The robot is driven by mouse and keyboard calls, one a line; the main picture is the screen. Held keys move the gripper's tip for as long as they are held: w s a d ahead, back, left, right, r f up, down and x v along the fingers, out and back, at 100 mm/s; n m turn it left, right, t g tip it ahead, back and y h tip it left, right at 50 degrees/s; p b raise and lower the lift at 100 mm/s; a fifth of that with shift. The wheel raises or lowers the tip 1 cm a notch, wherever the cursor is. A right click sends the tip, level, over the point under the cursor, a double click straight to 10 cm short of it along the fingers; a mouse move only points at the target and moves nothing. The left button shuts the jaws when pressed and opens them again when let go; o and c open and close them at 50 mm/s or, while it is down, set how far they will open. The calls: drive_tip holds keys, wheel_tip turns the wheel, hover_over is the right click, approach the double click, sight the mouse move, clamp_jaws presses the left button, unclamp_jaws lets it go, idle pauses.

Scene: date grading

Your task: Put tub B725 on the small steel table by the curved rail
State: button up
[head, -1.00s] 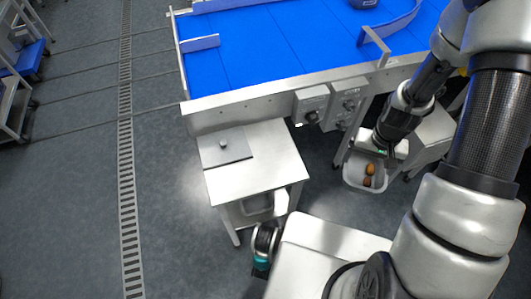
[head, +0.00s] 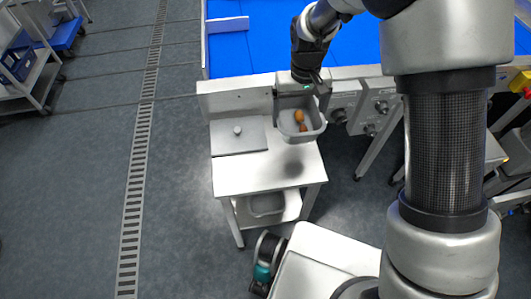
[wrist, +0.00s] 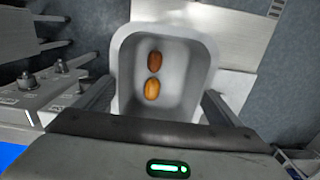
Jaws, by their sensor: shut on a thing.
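My gripper (head: 301,88) is shut on a grey, open tub (head: 303,137), holding it by its rim. Two brown dates lie inside the tub. In the wrist view the tub (wrist: 197,70) sits between the fingers (wrist: 160,108), roughly level. No label is readable on it. The small steel table (head: 248,178) stands in front of the blue conveyor. The tub hangs above the table's right back part, apart from its top, with a dark shadow below it. The curved rail is not visible now; my arm covers much of the conveyor.
A flat steel plate with a knob (head: 238,142) lies on the table's back left. Another tub (head: 265,204) is on its lower shelf. Control boxes (head: 345,103) sit just right of the held tub. The table's front top is clear.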

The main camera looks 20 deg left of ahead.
drive_tip(key=shift+a+f, duration=0.25)
drive_tip(key=shift+a, duration=0.1)
wheel_tip(320, 180, down, 9)
drive_tip(key=shift+f+b, duration=0.15)
drive_tip(key=shift+b, duration=0.35)
drive_tip(key=shift+f, duration=0.1)
